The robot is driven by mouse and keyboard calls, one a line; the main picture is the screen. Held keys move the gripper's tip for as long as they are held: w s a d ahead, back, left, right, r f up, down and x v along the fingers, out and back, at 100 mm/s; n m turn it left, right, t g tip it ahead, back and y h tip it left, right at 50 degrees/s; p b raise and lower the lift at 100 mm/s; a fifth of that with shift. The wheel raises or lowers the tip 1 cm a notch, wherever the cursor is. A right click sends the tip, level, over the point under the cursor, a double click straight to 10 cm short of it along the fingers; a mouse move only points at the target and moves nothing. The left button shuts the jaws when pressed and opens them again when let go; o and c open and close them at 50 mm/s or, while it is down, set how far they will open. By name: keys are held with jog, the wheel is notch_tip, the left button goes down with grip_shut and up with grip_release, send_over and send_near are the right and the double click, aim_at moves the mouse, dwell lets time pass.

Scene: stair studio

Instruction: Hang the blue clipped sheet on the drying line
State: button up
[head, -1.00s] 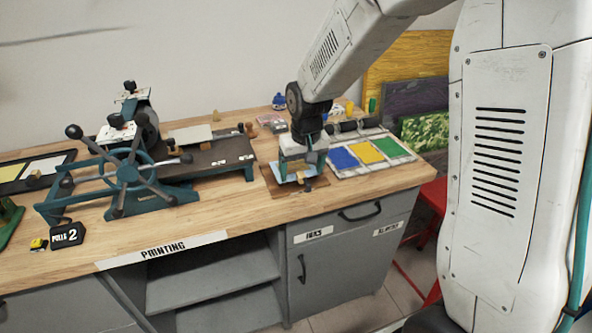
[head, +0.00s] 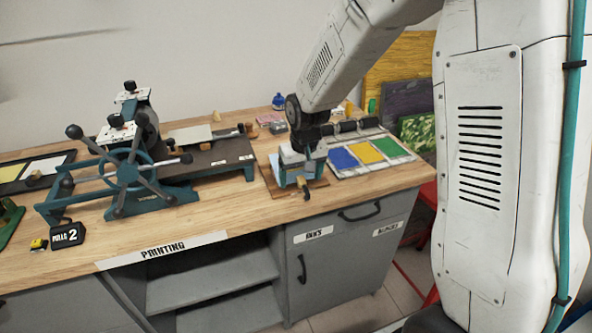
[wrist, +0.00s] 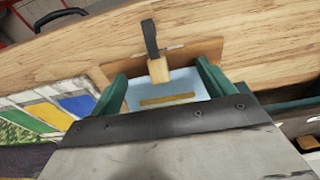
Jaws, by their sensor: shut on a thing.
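The light blue sheet (wrist: 180,82), with an ochre strip across it, lies between the two green fingers of my gripper (wrist: 161,72) in the wrist view. A wooden clip (wrist: 158,69) with a black hook sits at its edge. In the head view my gripper (head: 301,180) is low over a brown board at the bench's front edge, and the clip (head: 306,191) shows just in front of it. My gripper is shut on the clipped sheet; the contact itself is hard to see. A thin dark line (head: 70,34) crosses the wall at the upper left, possibly the drying line.
A teal printing press (head: 125,170) with a spoked wheel fills the left of the wooden bench. A tray with blue, yellow and green panels (head: 370,153) lies right of my gripper. Bare bench lies along the front, beside the black PULLS counter (head: 67,236).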

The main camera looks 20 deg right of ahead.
aim_at(301, 178)
jog(key=shift+s+r, duration=0.1)
jog(key=shift+r, duration=0.05)
jog(key=c, duration=0.4)
jog(key=shift+r, duration=0.4)
grip_shut()
jog(key=shift+r, duration=3.65)
jog(key=s+r, duration=0.3)
jog(key=s, duration=0.6)
jog(key=shift+s, duration=0.4)
